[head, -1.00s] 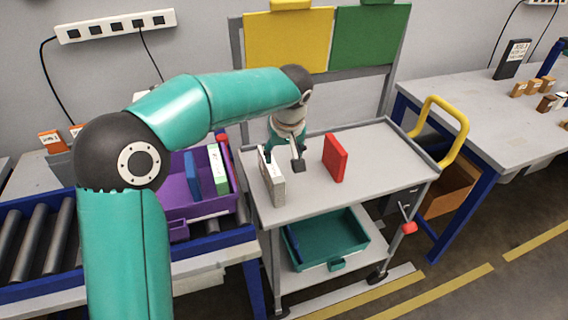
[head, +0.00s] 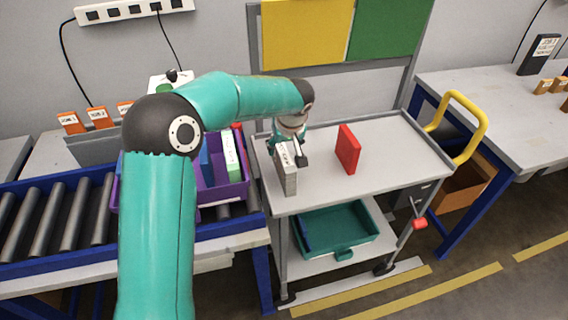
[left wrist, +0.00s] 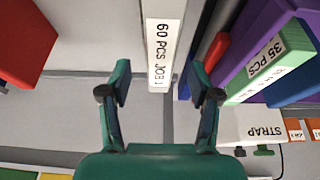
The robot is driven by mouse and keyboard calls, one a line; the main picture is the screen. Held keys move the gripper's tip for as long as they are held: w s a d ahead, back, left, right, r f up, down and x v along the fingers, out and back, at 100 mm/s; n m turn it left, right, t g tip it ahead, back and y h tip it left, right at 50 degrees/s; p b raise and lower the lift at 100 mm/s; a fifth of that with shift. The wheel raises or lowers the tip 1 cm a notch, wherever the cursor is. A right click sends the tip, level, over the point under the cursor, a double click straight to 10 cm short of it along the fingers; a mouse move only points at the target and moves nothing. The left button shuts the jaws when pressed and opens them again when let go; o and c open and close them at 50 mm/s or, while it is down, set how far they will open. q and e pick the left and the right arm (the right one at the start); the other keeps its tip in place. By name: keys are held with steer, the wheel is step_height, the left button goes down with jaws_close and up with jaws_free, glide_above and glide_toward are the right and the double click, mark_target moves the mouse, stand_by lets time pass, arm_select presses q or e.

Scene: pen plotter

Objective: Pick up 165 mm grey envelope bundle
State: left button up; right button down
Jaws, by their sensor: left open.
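The grey envelope bundle (head: 290,184) stands upright on the left end of the grey cart top. In the left wrist view its white label strip, reading "60 PCS JOB 1" (left wrist: 162,45), lies ahead, lined up with the gap between my fingers. My left gripper (head: 290,152) is open at the upper part of the bundle, with one dark fingertip showing on its right side. In the left wrist view both fingers of this gripper (left wrist: 160,94) are spread and nothing is clamped between them. My right gripper is not in view.
A red block (head: 348,150) stands on the cart top (head: 400,165) to the right of the bundle; it also shows at left in the wrist view (left wrist: 22,40). A purple bin (head: 228,192) with blue and green bundles sits on the left. A teal tray (head: 340,232) is on the lower shelf.

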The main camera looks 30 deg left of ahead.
mark_target(284, 152)
arm_select(q)
steer(key=p+x, duration=0.1)
steer(key=x, duration=0.4)
steer(key=shift+s+d, duration=0.15)
steer(key=shift+d, duration=0.05)
jaws_close()
